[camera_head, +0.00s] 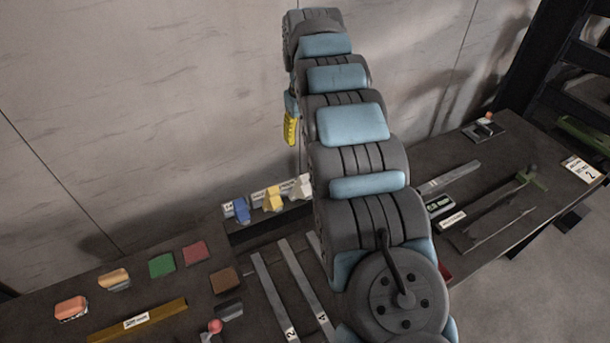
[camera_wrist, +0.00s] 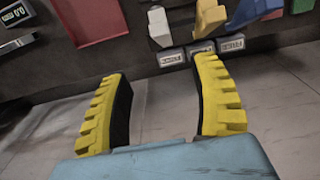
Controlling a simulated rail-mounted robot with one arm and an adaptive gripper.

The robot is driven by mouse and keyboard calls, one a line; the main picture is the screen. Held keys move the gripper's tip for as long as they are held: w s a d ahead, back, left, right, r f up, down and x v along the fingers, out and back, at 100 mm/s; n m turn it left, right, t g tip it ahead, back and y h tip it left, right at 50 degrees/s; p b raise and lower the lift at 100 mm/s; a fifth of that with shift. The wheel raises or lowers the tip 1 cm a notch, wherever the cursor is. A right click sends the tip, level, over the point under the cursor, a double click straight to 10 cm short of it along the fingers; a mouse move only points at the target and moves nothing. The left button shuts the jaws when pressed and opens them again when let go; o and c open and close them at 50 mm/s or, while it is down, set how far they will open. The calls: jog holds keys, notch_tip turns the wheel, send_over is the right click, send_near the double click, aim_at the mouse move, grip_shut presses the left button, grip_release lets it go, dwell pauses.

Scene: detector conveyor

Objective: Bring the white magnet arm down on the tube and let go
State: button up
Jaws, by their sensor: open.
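The white arm (camera_head: 301,187) stands at the right end of a row with a yellow arm (camera_head: 273,199) and a blue arm (camera_head: 238,209) in the head view. In the wrist view the white arm (camera_wrist: 159,27) is at the top centre, left of the yellow one (camera_wrist: 208,16) and the blue one (camera_wrist: 252,10). My gripper (camera_wrist: 160,70) is open and empty, its yellow fingers apart and not touching the arms. In the head view only a bit of my gripper (camera_head: 291,128) shows beside my arm. I cannot make out a tube.
Small labels (camera_wrist: 202,47) sit below the coloured arms. A red panel (camera_wrist: 90,18) and a small display (camera_wrist: 17,13) are at upper left in the wrist view. Coloured blocks (camera_head: 161,265) lie on the left bench. My arm hides the middle of the bench.

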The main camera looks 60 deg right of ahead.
aim_at(304, 175)
notch_tip(304, 175, down, 16)
jog(key=shift+r+p, duration=0.25)
jog(key=shift+p, duration=0.7)
jog(key=c, duration=1)
